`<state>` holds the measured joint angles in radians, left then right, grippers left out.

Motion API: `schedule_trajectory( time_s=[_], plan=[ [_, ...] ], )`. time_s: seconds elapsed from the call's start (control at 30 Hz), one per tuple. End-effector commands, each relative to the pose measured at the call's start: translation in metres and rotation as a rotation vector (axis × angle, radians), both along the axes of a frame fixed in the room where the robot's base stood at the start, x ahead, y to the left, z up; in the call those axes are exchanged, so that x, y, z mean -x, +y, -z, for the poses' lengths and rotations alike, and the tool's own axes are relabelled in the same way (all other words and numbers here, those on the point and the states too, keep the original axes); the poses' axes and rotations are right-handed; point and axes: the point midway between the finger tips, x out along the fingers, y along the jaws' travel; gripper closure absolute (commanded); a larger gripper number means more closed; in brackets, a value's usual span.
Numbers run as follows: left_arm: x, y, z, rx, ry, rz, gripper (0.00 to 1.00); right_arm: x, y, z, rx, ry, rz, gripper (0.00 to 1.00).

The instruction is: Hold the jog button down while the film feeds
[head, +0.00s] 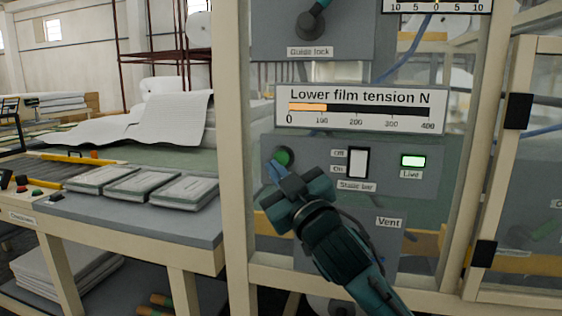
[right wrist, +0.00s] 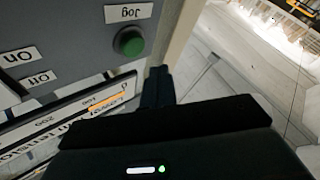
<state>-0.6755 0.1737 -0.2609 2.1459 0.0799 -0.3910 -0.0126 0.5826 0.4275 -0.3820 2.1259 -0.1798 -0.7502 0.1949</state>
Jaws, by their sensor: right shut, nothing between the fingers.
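The green jog button (head: 284,156) is on the grey control panel (head: 425,185), at its left end. In the right wrist view the button (right wrist: 128,40) stands out from the panel beside its "Jog" label (right wrist: 129,12). My right gripper (head: 273,170) is shut and empty, with its tips just below and left of the button in the head view. In the right wrist view the shut fingers (right wrist: 158,75) show beside the button, with a gap in the picture. The tips do not cover the button. My left gripper is out of view.
A static bar switch (head: 358,163) and a lit green "Live" lamp (head: 413,161) are right of the button. The film tension display (head: 360,109) above reads about 100. A cream frame post (head: 237,150) stands close left. Wadding packs (head: 145,184) lie on the left table.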

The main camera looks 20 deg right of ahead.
Motion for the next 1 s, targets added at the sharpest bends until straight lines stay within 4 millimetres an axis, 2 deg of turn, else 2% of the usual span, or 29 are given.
schedule_trajectory(
  time_s=[0.1, 0.3, 1.0],
  plan=[
    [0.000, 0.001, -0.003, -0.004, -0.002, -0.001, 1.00, -0.011, -0.007, -0.001, 0.001, 0.002, 0.000, 1.00],
    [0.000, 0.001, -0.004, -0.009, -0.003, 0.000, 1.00, -0.018, -0.012, -0.001, 0.000, 0.000, 0.000, 1.00],
    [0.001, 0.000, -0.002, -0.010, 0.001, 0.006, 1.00, -0.019, -0.012, 0.000, -0.001, 0.001, -0.001, 1.00]
  ],
)
